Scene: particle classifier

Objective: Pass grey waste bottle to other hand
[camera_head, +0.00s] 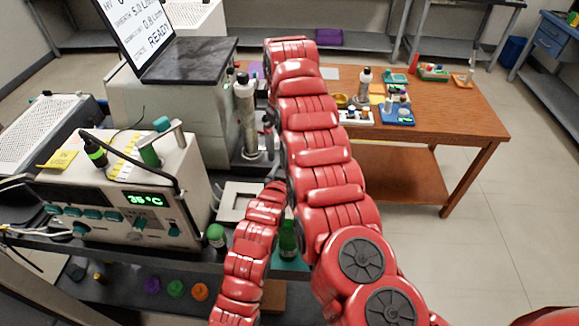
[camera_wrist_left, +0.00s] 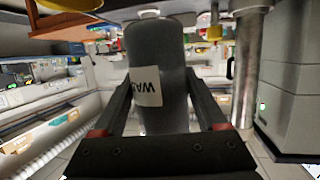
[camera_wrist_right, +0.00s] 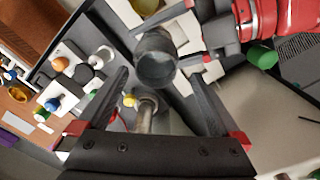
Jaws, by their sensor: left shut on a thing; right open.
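The grey waste bottle (camera_wrist_left: 160,62) has a white label whose visible letters start "WA". My left gripper (camera_wrist_left: 160,85) is shut on it, with one finger on each side. In the right wrist view the bottle (camera_wrist_right: 156,60) shows its round grey end toward the camera. My left gripper's fingers come to it there from the upper right. My right gripper (camera_wrist_right: 160,82) is open and empty. The bottle's end appears in the gap between its fingertips; I cannot tell the remaining distance. In the head view my right arm hides most of both grippers and the held bottle.
A metal column (camera_head: 246,115) stands by the grey instrument, close to the held bottle. A heater box (camera_head: 125,195) reading 35 °C is at left. The wooden table (camera_head: 470,120) behind carries another grey bottle (camera_head: 364,88), trays and small vials. The floor at right is clear.

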